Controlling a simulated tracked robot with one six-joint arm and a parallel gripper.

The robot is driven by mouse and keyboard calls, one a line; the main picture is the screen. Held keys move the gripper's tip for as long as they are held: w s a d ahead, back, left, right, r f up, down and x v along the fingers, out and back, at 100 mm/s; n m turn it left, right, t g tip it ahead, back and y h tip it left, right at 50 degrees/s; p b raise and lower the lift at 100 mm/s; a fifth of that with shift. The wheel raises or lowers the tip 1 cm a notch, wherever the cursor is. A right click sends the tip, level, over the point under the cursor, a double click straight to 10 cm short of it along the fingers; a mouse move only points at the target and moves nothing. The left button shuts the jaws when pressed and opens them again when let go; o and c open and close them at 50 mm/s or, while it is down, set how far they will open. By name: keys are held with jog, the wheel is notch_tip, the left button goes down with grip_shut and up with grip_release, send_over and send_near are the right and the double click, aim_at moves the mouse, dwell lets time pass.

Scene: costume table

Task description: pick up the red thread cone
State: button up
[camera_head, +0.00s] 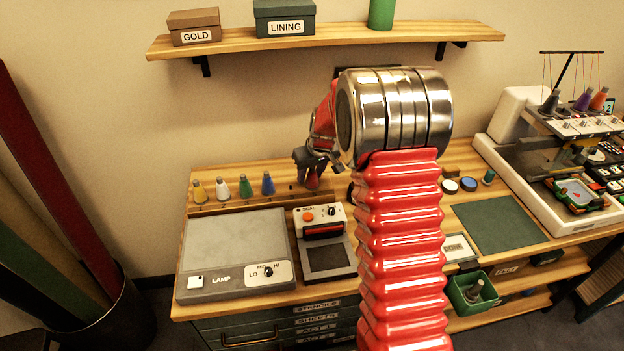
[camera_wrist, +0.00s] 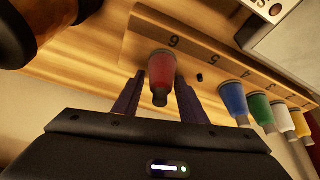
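The red thread cone (camera_wrist: 161,72) stands on the numbered wooden rack (camera_wrist: 205,62) in the wrist view, its narrow grey tip toward me. My gripper (camera_wrist: 159,100) is open, with one dark finger on each side of the cone and a visible gap on both sides. In the head view my gripper (camera_head: 313,168) reaches down at the right part of the rack. Only a little of the red cone (camera_head: 312,183) shows beneath it; the fingers hide the rest.
Blue (camera_head: 267,184), green (camera_head: 245,187), white (camera_head: 222,188) and yellow (camera_head: 199,190) cones stand left of the red one. The sealing device (camera_head: 326,258) and lamp box (camera_head: 236,250) lie in front. A shelf (camera_head: 330,42) hangs above. A dark round object (camera_wrist: 75,12) is close by.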

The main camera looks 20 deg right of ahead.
jog(key=c, duration=0.8)
jog(key=shift+r, duration=0.1)
notch_tip(320, 180, up, 10)
jog(key=shift+f, duration=0.1)
dwell(0.6)
